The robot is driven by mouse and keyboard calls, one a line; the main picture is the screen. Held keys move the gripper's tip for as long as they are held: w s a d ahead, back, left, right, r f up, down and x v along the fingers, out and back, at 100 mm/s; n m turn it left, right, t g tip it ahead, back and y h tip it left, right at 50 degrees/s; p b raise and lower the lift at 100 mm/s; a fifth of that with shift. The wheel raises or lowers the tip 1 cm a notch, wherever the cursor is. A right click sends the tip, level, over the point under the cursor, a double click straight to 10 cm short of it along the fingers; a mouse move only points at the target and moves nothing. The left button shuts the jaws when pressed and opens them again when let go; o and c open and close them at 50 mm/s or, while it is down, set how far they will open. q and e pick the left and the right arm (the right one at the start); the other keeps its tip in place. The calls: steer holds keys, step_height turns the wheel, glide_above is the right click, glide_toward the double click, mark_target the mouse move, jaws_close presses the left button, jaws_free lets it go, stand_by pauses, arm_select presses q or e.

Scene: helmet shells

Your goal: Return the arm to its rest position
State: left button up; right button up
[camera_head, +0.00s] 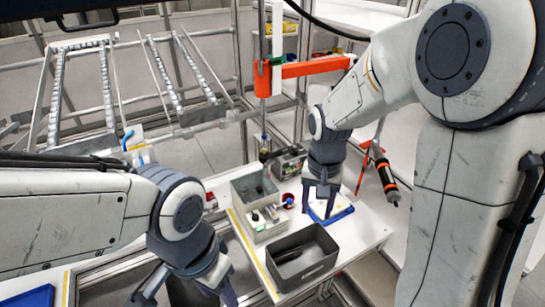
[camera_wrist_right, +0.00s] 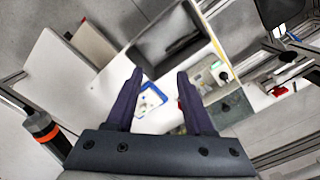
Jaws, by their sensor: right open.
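My right gripper (camera_head: 319,208) hangs pointing down above the right part of the white table, over a blue tray (camera_head: 345,213). In the right wrist view its two dark fingers (camera_wrist_right: 158,76) stand wide apart with nothing between them. The blue tray (camera_wrist_right: 161,91), with a pale piece on it, shows beyond the fingertips. My right arm reaches in from the right edge of the head view. My left gripper (camera_head: 188,292) is low at the bottom of the head view, left of the table, with its fingers spread; its lower part is partly cut off.
On the white table (camera_head: 364,232) stand a dark grey bin (camera_head: 302,258) and a grey divided box (camera_head: 262,225) with small parts. An orange-and-black tool (camera_head: 386,178) hangs right of my gripper. An orange-armed post (camera_head: 300,70) and metal rails (camera_head: 107,90) stand behind.

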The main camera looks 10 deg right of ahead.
steer(key=s+a+r+n, duration=0.1)
steer(key=s+a+n, duration=0.5)
steer(key=s, duration=0.3)
steer(key=s+a+r+n+y, duration=0.1)
steer(key=s+a+r+n, duration=0.1)
steer(key=s+a+n, duration=0.4)
steer(key=s, duration=0.3)
steer(key=shift+a+r+b, duration=0.15)
steer(key=shift+a+b, duration=0.05)
steer(key=shift+b, duration=0.1)
steer(key=shift+a, duration=0.15)
